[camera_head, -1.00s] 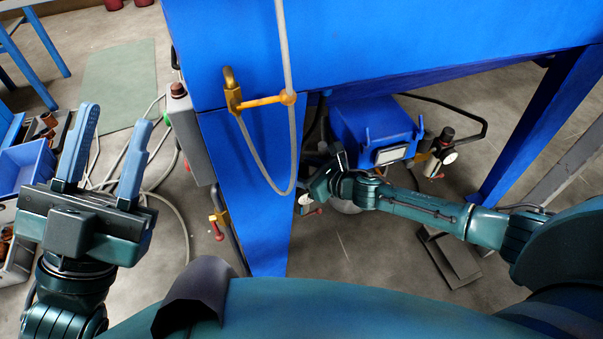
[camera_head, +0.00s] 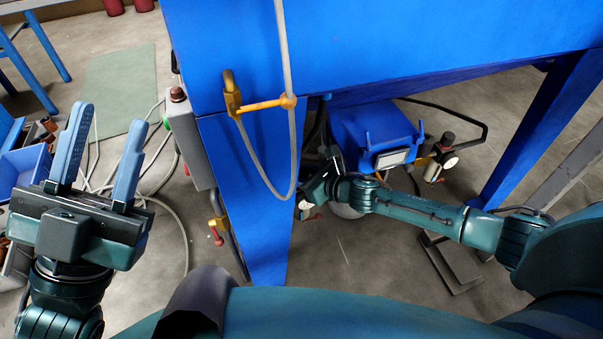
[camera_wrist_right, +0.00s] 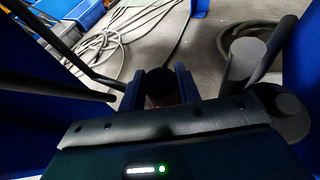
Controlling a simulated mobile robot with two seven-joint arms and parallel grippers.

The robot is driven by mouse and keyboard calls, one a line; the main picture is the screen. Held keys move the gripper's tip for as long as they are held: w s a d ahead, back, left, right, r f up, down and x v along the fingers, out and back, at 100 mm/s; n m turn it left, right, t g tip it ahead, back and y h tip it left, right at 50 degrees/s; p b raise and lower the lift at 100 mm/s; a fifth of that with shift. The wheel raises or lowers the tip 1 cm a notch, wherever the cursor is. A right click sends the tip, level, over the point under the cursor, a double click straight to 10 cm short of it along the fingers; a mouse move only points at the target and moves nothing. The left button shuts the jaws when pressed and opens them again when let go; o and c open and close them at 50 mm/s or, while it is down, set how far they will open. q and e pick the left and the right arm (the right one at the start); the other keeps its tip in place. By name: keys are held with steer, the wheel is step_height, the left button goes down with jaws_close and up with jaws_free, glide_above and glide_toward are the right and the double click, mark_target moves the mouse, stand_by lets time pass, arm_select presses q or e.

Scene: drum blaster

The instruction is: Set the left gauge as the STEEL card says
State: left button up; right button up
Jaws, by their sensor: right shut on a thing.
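The left gauge (camera_head: 304,205) shows as a small pale dial low beside the blue leg, mostly hidden behind my right gripper (camera_head: 322,178). In the right wrist view, my right gripper (camera_wrist_right: 158,90) has its blue fingers shut on a round black knob (camera_wrist_right: 158,80). The gauge's face and needle cannot be read. My left gripper (camera_head: 98,155) is open and empty, fingers pointing up, at the left, away from the gauges. No STEEL card can be made out.
A second gauge (camera_head: 449,160) with a black knob (camera_head: 447,138) sits right of the blue box (camera_head: 372,130). The blue leg (camera_head: 250,190) and a hanging grey hose (camera_head: 287,70) stand between my arms. Loose cables (camera_head: 180,215) lie on the floor at left.

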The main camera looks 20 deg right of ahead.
steer(key=shift+m+h, duration=0.3)
steer(key=shift+a+m+t+h+p, duration=0.1)
steer(key=shift+m+t+h+p, duration=0.6)
steer(key=shift+m+h, duration=0.5)
steer(key=m+h, duration=0.2)
steer(key=h, duration=0.1)
steer(key=shift+m+t+p, duration=0.3)
steer(key=shift+m+p, duration=0.05)
steer(key=shift+m, duration=0.05)
arm_select(q)
steer(key=shift+w+d+f+n+y, duration=0.1)
steer(key=shift+w+f+n+y, duration=0.1)
steer(key=shift+f+n+y, duration=0.75)
steer(key=shift+w+d+f+n+y, duration=0.15)
steer(key=shift+f+n+y, duration=0.45)
steer(key=shift+n+y, duration=0.5)
arm_select(e)
steer(key=shift+m+h, duration=0.9)
steer(key=shift+h, duration=0.3)
arm_select(q)
steer(key=shift+a+p, duration=0.1)
steer(key=shift+p, duration=0.2)
steer(key=shift+f, duration=0.1)
arm_select(e)
steer(key=o, duration=1)
